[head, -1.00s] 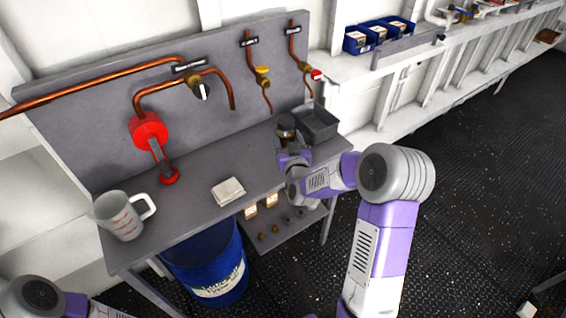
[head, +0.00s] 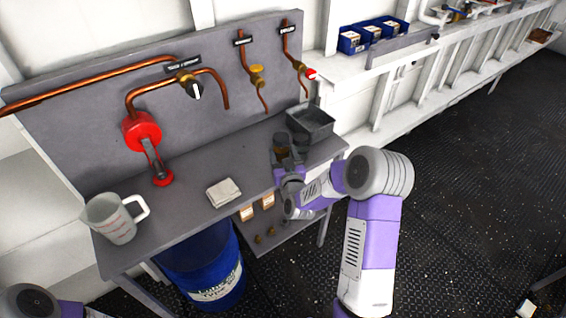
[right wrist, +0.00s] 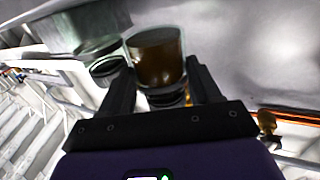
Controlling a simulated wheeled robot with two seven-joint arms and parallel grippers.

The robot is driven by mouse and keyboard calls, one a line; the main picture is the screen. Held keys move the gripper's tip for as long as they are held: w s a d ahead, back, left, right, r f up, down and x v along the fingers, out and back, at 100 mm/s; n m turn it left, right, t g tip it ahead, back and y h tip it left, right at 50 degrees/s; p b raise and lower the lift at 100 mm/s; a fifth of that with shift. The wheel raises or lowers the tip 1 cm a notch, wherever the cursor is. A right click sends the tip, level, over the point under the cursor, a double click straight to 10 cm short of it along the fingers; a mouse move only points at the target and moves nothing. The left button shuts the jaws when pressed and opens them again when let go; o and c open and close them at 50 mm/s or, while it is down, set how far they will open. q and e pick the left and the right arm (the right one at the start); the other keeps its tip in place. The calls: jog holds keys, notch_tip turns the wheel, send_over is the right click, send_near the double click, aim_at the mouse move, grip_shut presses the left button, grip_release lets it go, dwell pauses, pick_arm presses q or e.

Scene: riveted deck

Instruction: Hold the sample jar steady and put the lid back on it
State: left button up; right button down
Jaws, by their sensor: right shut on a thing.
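The sample jar (head: 281,152), small and round with dark brown contents, is at the right end of the grey bench. In the right wrist view the jar (right wrist: 157,60) is between the two fingers of my right gripper (right wrist: 162,88), which is shut on it. My right gripper (head: 284,165) also shows in the head view, partly hidden by its wrist. A second dark round thing (head: 300,141) is just right of the jar; it shows in the wrist view with a pale rim (right wrist: 106,68). I cannot tell whether it is the lid. My left gripper is out of view.
A grey tray (head: 312,122) stands behind the jar. A folded cloth (head: 223,192) and a measuring jug (head: 113,217) are to the left. Copper pipes and valves (head: 187,80) line the backboard. A blue drum (head: 208,275) stands under the bench.

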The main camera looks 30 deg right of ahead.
notch_tip(320, 180, down, 4)
jog(key=shift+r+b, duration=0.25)
jog(key=shift+b, duration=0.15)
jog(key=shift+f, duration=0.2)
jog(key=shift+c, duration=1.1)
grip_release()
jog(key=shift+r, duration=0.1)
jog(key=shift+r, duration=0.2)
jog(key=v, duration=1.2)
